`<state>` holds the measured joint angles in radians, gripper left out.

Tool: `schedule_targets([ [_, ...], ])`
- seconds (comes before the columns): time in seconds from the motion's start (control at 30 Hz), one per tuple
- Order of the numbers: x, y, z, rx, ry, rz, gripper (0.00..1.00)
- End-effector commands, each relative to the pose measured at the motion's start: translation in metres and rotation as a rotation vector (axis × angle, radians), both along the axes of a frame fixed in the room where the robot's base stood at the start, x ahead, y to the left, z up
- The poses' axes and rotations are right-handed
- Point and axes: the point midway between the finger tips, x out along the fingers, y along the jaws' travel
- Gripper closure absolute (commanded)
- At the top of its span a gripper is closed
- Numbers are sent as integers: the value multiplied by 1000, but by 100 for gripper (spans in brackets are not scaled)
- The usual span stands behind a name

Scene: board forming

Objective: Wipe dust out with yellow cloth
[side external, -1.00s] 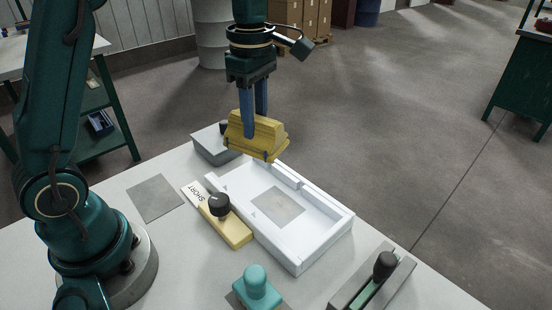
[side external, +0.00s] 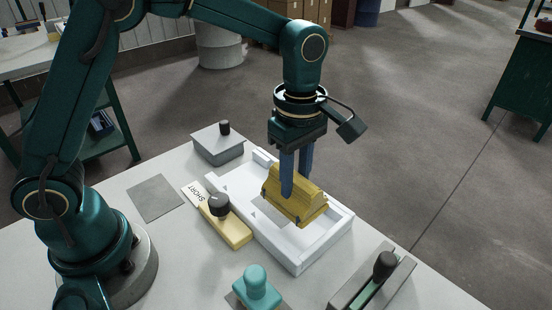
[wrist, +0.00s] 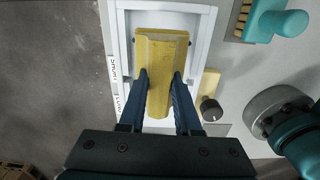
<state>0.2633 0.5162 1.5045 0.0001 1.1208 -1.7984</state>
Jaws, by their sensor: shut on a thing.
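The yellow cloth (side external: 311,207) is wrapped over a block, and my gripper (side external: 294,195) is shut on it from both sides. In the wrist view the cloth (wrist: 158,55) sits between the two blue fingers of my gripper (wrist: 160,90). The cloth is over the right part of the white tray (side external: 276,258), inside its walls as seen from the side. I cannot tell whether its underside touches the tray floor. A grey patch (side external: 268,214) shows on the floor just left of the cloth; the rest of it is hidden.
A yellow block with a black knob (side external: 226,224) stands along the tray's near-left side. A grey lidded box (side external: 217,149) is behind, a teal-handled brush (side external: 257,286) in front, and a black-knobbed tool (side external: 374,282) at front right. A flat grey plate (side external: 155,198) lies left.

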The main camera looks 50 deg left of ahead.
Motion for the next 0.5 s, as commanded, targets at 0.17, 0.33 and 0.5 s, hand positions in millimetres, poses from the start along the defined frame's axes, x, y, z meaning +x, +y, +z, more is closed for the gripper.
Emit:
schedule_targets([
  [0.17, -1, 0, -17, 1, 3, 0, 100],
  [0.33, -1, 0, -32, 1, 3, 0, 100],
  [0.5, 1, 9, -42, 0, -1, 4, 100],
])
